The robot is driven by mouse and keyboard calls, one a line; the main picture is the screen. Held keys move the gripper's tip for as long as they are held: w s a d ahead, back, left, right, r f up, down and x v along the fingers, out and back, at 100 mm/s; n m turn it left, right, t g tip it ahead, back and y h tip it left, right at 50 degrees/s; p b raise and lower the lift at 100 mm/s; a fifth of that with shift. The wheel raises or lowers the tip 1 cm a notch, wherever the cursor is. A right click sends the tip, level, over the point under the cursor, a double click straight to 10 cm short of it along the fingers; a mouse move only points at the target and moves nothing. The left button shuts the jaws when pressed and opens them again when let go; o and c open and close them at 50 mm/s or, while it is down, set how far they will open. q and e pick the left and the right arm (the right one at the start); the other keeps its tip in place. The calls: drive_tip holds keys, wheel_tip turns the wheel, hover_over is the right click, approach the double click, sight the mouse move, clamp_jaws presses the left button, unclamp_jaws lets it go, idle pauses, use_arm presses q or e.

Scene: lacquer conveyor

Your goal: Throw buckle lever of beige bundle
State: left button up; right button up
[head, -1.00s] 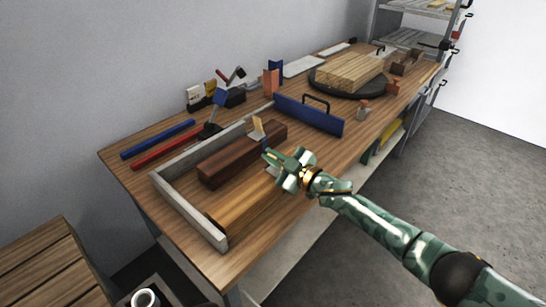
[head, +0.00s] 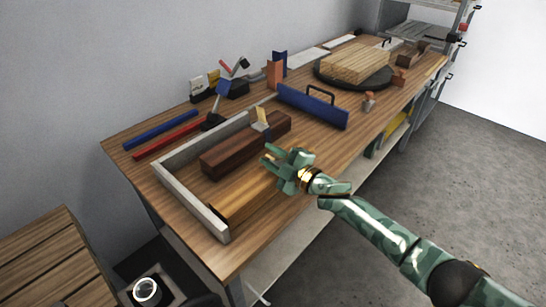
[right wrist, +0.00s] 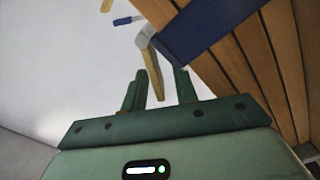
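A dark brown bundle of planks (head: 232,152) lies in a grey-walled corner frame (head: 196,212). A blue strap shows at its right part, with a beige lever (head: 260,117) standing up there. In the right wrist view, the beige lever (right wrist: 151,68) stands out from the blue strap (right wrist: 208,24) across brown planks (right wrist: 252,52), just beyond the fingertips. My right gripper (head: 266,155) is open and empty, beside the bundle's near right end. Its fingers (right wrist: 160,88) point toward the lever and appear apart from it. My left gripper is out of view.
A pale wood stack (head: 357,62) sits on a dark round turntable (head: 350,84). A blue block with a black handle (head: 312,106) stands right of the bundle. Blue (head: 160,130) and red (head: 166,142) bars lie behind the frame.

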drive_tip(key=p+v, duration=0.1)
drive_tip(key=v, duration=0.1)
drive_tip(key=p+v, duration=0.1)
drive_tip(key=v, duration=0.2)
drive_tip(key=p+v, duration=0.1)
drive_tip(key=v, duration=0.1)
drive_tip(key=shift+s+d+r, duration=0.15)
drive_tip(key=shift+d+r, duration=0.05)
drive_tip(key=shift+r, duration=0.1)
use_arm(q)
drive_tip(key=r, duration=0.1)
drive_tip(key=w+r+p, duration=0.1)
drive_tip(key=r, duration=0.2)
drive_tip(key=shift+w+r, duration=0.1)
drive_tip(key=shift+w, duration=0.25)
use_arm(e)
approach(277, 158)
drive_tip(key=v, duration=0.4)
drive_tip(key=shift+s+d+f, duration=0.15)
drive_tip(key=shift+s+d, duration=0.05)
drive_tip(key=shift+s, duration=0.15)
